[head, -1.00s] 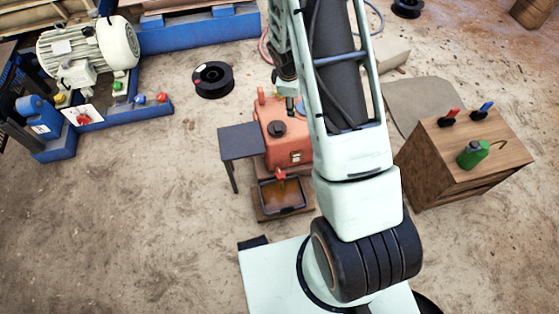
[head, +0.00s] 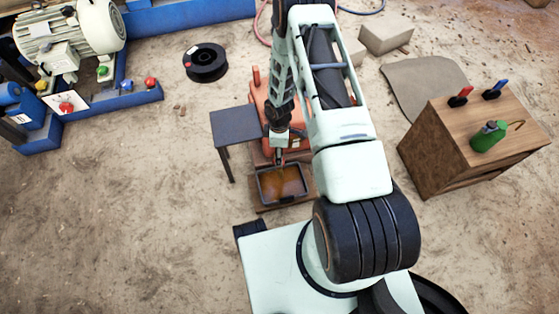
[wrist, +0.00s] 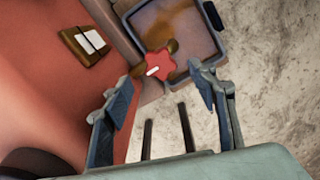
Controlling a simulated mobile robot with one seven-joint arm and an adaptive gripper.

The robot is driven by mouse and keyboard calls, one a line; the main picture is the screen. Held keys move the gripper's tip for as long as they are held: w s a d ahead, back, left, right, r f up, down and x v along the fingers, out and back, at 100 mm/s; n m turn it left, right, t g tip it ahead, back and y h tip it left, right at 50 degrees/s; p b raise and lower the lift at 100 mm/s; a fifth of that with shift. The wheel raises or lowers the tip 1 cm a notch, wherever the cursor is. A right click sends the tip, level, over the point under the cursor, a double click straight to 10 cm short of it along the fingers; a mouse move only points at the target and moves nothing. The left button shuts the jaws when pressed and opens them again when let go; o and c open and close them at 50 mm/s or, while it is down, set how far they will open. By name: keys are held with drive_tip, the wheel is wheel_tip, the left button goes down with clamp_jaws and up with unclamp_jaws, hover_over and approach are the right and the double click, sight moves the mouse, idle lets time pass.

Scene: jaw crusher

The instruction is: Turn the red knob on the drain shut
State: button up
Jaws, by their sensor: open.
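The red knob (wrist: 159,64) shows in the wrist view on a brass-coloured drain at the side of the red tank (wrist: 45,85). A white mark runs slantwise across the knob. My gripper (wrist: 163,82) is open, with one finger to each side of the knob in the picture; I cannot tell whether either touches it. In the head view my gripper (head: 281,152) points down in front of the red tank (head: 258,92), above the drain tray (head: 303,190). The knob cannot be made out there behind my gripper.
The tray holds brown liquid and stands on a low wooden board. A dark side table (head: 234,124) is left of the tank. A wooden cabinet (head: 440,155) with a green can (head: 489,136) stands to the right.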

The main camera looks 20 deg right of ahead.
wheel_tip(320, 180, down, 6)
drive_tip(key=shift+r+b, duration=0.2)
drive_tip(key=shift+b, duration=0.6)
drive_tip(key=c, duration=1.2)
